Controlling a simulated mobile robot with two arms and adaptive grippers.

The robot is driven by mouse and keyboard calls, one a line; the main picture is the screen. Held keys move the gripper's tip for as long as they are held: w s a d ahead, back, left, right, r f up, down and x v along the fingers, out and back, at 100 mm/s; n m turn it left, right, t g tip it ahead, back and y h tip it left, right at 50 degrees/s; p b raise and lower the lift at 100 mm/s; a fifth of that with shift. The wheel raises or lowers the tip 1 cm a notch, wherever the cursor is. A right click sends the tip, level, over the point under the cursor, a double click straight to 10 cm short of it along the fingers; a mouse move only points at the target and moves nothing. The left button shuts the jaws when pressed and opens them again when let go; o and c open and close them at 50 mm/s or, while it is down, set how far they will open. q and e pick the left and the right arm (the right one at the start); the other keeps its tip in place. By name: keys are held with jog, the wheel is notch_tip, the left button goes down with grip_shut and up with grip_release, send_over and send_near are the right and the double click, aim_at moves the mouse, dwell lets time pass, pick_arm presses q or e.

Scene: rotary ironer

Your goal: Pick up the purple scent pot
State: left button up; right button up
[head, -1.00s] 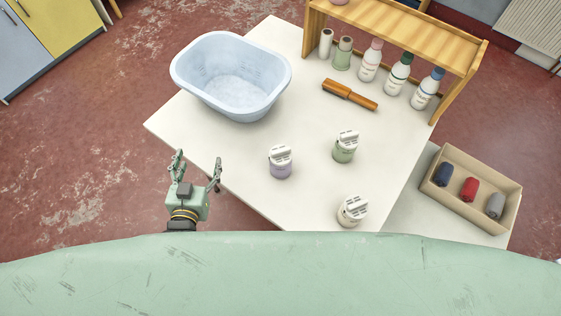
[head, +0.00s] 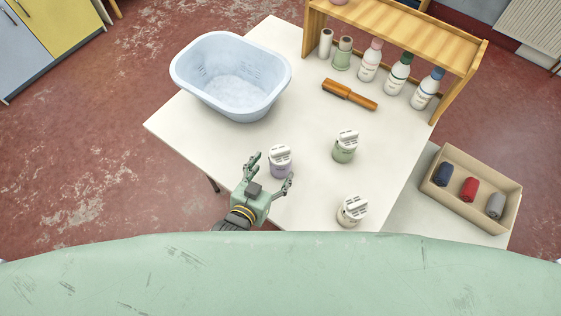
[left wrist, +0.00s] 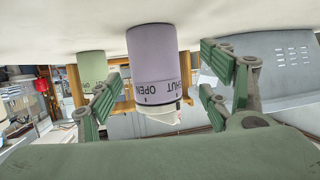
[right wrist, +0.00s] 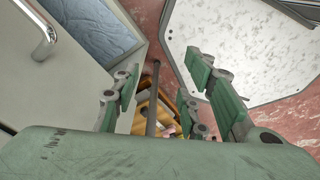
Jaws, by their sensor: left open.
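The purple scent pot (head: 280,170) has a white slotted cap and stands upright on the white table. My left gripper (head: 269,174) is open, with its fingers at the pot's near side in the head view. In the left wrist view the purple pot (left wrist: 153,65) appears upside down between the open fingers (left wrist: 165,82), with clear gaps on both sides. "OPEN" and "SHUT" show near its cap. My right gripper (right wrist: 170,90) shows only in its own wrist view, with its fingers apart and nothing between them.
A green scent pot (head: 344,150) stands right of the purple one, and a white one (head: 352,211) nearer the front. A pale blue basin (head: 190,85) is at the back left. A box (head: 505,217) holds rolls.

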aim_at(280, 157)
pick_arm(q)
jog(key=x, duration=0.5)
jog(key=shift+s+d, duration=0.1)
jog(key=shift+d, duration=0.2)
jog(key=shift+c, duration=0.5)
jog(key=c, duration=1.2)
jog(key=shift+r, duration=0.1)
notch_tip(280, 157, up, 10)
jog(key=shift+f, duration=0.1)
notch_tip(280, 157, down, 7)
jog(key=shift+r, duration=0.1)
